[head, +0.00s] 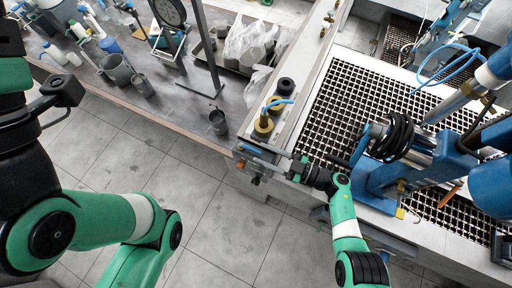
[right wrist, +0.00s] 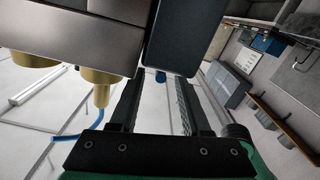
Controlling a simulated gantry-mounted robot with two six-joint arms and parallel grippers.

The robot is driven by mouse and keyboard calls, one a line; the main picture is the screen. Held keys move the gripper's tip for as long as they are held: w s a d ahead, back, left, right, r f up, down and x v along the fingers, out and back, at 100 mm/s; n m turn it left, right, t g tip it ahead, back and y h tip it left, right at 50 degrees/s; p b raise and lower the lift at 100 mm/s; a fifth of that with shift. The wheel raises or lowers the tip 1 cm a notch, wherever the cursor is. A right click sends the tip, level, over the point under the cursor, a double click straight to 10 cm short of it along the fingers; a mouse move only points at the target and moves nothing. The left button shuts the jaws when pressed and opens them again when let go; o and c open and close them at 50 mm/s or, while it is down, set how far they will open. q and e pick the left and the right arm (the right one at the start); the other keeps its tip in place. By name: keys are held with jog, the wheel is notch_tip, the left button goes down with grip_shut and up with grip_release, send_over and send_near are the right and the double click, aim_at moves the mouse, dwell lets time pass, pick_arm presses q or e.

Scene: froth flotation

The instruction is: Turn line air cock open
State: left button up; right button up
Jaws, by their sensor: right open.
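My right gripper (head: 284,163) is at the near left corner of the flotation bench, its fingers pointing left along the front edge. In the right wrist view the gripper (right wrist: 157,88) is open, with two dark, separate fingers. A dark blue-grey block (right wrist: 186,35) is just beyond the fingertips. A small blue piece (right wrist: 160,76) shows under it, between the fingertips; I cannot tell whether it belongs to the line air cock. A small orange-red part (head: 256,181) is low on the bench corner. The cock's handle cannot be made out clearly. My left gripper is out of view.
Brass fittings (right wrist: 98,90) hang left of the fingers, near a blue hose (right wrist: 66,137). The bench has a dark grating (head: 350,100) and blue machinery (head: 385,180). A side table (head: 190,100) holds cups, bottles and bags. The tiled floor (head: 215,210) between is clear.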

jog(key=v, duration=0.7)
jog(key=shift+s+d, duration=0.2)
jog(key=shift+d, duration=0.2)
jog(key=shift+p, duration=0.3)
